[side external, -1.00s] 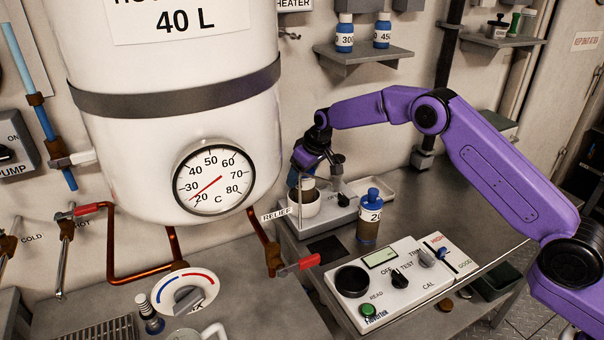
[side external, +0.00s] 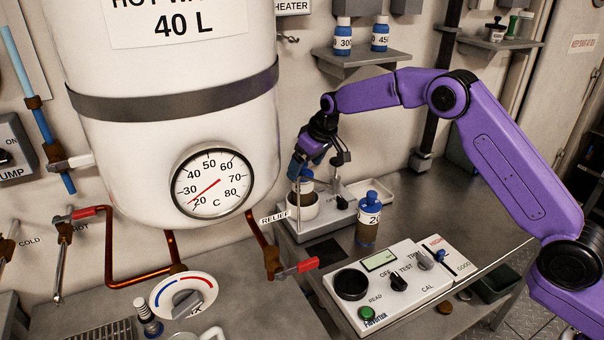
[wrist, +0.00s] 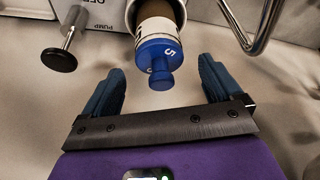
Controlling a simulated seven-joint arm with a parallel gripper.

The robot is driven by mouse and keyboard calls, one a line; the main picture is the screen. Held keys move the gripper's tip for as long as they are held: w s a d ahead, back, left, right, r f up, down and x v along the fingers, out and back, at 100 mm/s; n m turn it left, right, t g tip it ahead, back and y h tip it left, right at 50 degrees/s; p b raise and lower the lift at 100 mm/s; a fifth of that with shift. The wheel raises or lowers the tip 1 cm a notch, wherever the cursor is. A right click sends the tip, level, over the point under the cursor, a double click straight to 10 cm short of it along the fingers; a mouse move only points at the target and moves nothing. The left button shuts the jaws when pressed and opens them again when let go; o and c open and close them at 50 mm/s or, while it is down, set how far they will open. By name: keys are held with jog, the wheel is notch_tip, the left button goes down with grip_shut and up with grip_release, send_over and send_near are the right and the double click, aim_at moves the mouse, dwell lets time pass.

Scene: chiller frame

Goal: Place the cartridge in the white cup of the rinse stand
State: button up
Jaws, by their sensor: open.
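The cartridge (side external: 305,187), with a blue cap, white label and brown body, stands in the white cup (side external: 303,209) of the rinse stand (side external: 323,226). In the wrist view the cartridge (wrist: 157,45) shows its blue knobbed cap toward me, and its brown lower part is inside the rim of the cup (wrist: 131,14). My gripper (side external: 301,170) is just above the cartridge in the side view. In the wrist view its two blue fingers (wrist: 160,68) are spread, with clear gaps on both sides of the cap. The lower end of the cartridge is hidden in the cup.
An amber bottle with a blue cap (side external: 369,220) stands right of the rinse stand. A white tester box (side external: 395,285) is in front. The white water tank (side external: 170,120) is close on the left. A bent metal tube (wrist: 262,30) rises near the cup.

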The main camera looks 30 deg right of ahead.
jog(key=v, duration=0.6)
jog(key=shift+r, duration=0.3)
jog(key=shift+s, duration=0.2)
jog(key=s+a+r+n+g, duration=0.1)
jog(key=s+r+n, duration=0.1)
jog(key=s, duration=1)
jog(key=s+a+r+n+g, duration=0.1)
jog(key=s+a+n, duration=0.1)
jog(key=s, duration=1)
jog(key=s+d+f+n, duration=0.1)
jog(key=s+d, duration=0.3)
jog(key=s, duration=0.4)
jog(key=s+d+f+n+g+h, duration=0.1)
jog(key=s+d, duration=0.4)
jog(key=s, duration=0.4)
jog(key=s+d+n+g, duration=0.1)
jog(key=s+d, duration=0.3)
jog(key=s, duration=0.4)
jog(key=shift+s+d+f+n, duration=0.3)
jog(key=shift+d+f+n, duration=0.1)
jog(key=shift+n, duration=0.2)
